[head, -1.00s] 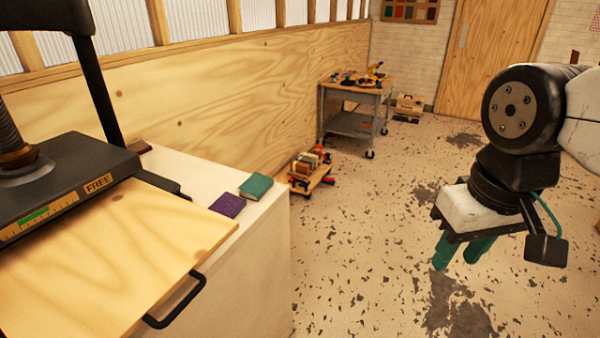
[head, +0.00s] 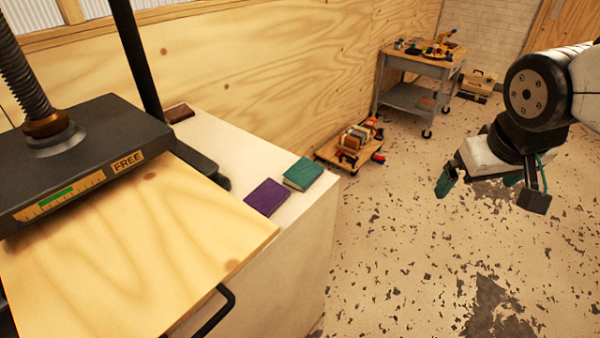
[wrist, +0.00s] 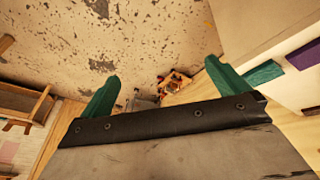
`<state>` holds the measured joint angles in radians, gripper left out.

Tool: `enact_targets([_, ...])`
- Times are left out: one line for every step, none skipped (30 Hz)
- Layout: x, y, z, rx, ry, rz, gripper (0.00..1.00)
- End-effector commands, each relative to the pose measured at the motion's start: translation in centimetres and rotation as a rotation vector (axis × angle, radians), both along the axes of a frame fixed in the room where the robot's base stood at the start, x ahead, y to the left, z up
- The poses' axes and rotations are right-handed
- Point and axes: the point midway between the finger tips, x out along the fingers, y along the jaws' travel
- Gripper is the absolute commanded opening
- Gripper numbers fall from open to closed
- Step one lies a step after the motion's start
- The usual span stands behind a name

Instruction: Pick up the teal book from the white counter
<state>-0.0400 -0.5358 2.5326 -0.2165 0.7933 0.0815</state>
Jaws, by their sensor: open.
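The teal book (head: 303,173) lies flat on the white counter (head: 225,140), near the counter's right edge. It also shows in the wrist view (wrist: 263,75) at the right. The purple book (head: 266,197) lies close beside it, on the side toward the press. My gripper (head: 480,180) is open and empty, with green fingers, out over the floor to the right of the counter. In the wrist view its fingers (wrist: 160,85) are spread apart, with nothing between them. A wide gap lies between my gripper and the teal book.
A black press (head: 75,155) with a wooden board (head: 140,245) and dark handle stands at the left on the counter. A brown book (head: 179,113) lies at the back. A loaded low dolly (head: 350,150) and a tool cart (head: 418,90) stand beyond. The speckled floor between is clear.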

Motion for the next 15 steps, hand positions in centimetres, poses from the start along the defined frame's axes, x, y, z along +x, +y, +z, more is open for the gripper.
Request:
enact_targets([3.2, -0.3, -1.0, -0.033, -0.053, 0.037, 1.00])
enact_targets([5.1, -0.4, -1.4, -0.049, -0.095, 0.066, 1.00])
enact_targets([7.6, -0.2, -2.0, -0.065, -0.152, 0.110, 1.00])
enact_targets([9.3, 0.1, -2.5, -0.072, -0.192, 0.147, 1.00])
enact_targets([11.0, 0.6, -3.1, -0.073, -0.232, 0.187, 1.00])
enact_targets([13.1, 1.5, -3.9, -0.070, -0.283, 0.245, 1.00])
enact_targets([14.6, 2.3, -4.5, -0.061, -0.320, 0.290, 1.00])
enact_targets([15.9, 3.3, -5.1, -0.048, -0.355, 0.337, 1.00])
enact_targets([17.4, 4.8, -6.1, -0.021, -0.401, 0.402, 1.00])
enact_targets([18.4, 5.9, -6.9, 0.001, -0.432, 0.451, 1.00])
enact_targets([19.2, 7.2, -7.7, 0.031, -0.462, 0.501, 1.00])
enact_targets([20.1, 9.0, -8.7, 0.075, -0.499, 0.565, 1.00])
enact_targets([20.5, 10.3, -9.5, 0.113, -0.523, 0.612, 1.00])
enact_targets([20.8, 11.6, -10.2, 0.154, -0.545, 0.658, 1.00])
enact_targets([20.9, 13.3, -11.1, 0.211, -0.569, 0.712, 1.00])
